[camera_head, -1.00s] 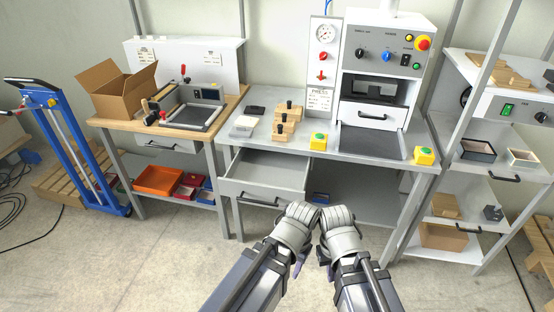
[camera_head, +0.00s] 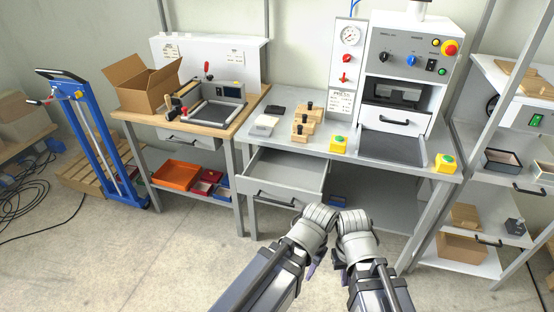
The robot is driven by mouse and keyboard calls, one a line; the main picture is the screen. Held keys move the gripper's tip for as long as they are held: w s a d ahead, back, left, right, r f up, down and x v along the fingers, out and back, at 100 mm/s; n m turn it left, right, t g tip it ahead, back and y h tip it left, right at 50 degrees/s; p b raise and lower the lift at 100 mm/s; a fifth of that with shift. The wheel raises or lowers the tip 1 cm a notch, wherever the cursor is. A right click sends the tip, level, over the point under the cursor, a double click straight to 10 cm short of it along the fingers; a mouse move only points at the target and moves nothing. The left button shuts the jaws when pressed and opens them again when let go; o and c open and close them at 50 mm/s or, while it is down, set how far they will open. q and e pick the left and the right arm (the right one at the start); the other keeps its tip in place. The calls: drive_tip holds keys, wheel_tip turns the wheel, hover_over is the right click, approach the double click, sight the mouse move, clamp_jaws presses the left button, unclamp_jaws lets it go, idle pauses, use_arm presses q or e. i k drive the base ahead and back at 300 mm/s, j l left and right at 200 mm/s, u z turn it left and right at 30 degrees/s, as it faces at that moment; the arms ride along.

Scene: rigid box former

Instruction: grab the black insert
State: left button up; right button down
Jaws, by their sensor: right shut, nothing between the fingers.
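A small flat black piece (camera_head: 276,109), which looks like the black insert, lies on the grey bench (camera_head: 310,147) at its left end. A light grey block (camera_head: 263,125) lies just in front of it. My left gripper (camera_head: 318,222) and my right gripper (camera_head: 352,222) are side by side at the lower middle, in front of the bench and well apart from the black piece. The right gripper is shut and empty. The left gripper's fingertips are hidden, so its opening cannot be told.
An open empty drawer (camera_head: 286,175) juts out under the bench. Wooden blocks with black knobs (camera_head: 304,125) stand right of the black piece. A press (camera_head: 408,70) and yellow button boxes (camera_head: 338,145) stand further right. A cardboard box (camera_head: 142,85) stands left. The floor is clear in front.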

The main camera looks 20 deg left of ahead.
sight(272, 109)
drive_tip(key=i+l+u, duration=0.1)
drive_tip(key=i+l, duration=0.85)
drive_tip(key=i, duration=0.15)
